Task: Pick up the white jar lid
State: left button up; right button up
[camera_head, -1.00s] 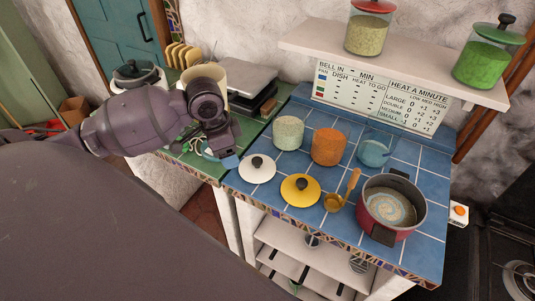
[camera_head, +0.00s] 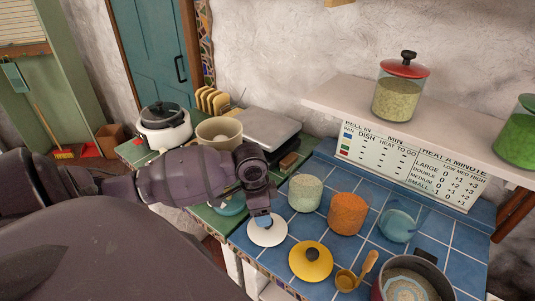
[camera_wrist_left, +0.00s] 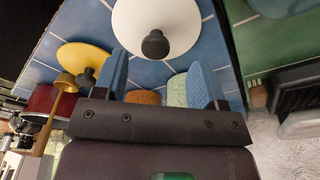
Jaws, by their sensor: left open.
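The white jar lid (camera_head: 268,237) lies flat on the blue tiled counter, near its left edge. In the left wrist view the lid (camera_wrist_left: 180,22) shows as a white disc with a black knob. My left gripper (camera_head: 263,221) is just above the lid and hides its knob in the head view. In the left wrist view the blue fingers of my left gripper (camera_wrist_left: 158,62) are spread apart with nothing between them, and the knob appears just beyond their tips. Whether the fingers touch the lid cannot be told. My right gripper is not in view.
A yellow lid (camera_head: 311,264), a ladle (camera_head: 346,279) and a red pot (camera_head: 437,289) are right of the white lid. Behind stand a pale-filled jar (camera_head: 305,193), an orange-filled jar (camera_head: 347,213) and a blue glass jar (camera_head: 397,226). A shelf (camera_head: 350,103) overhangs the back.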

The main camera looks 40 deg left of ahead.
pick_arm(q)
jog(key=shift+w+d+f, duration=0.15)
jog(key=shift+d+f, duration=0.05)
jog(key=shift+f, duration=0.6)
jog(key=shift+w+d+f, duration=0.1)
jog(key=shift+d+f, duration=0.1)
jog(key=shift+f, duration=0.6)
jog(key=shift+w+d+f, duration=0.15)
jog(key=shift+d+f, duration=0.05)
jog(key=shift+f, duration=0.6)
jog(key=c, duration=1)
jog(key=shift+c, duration=0.2)
jog(key=shift+r, duration=0.1)
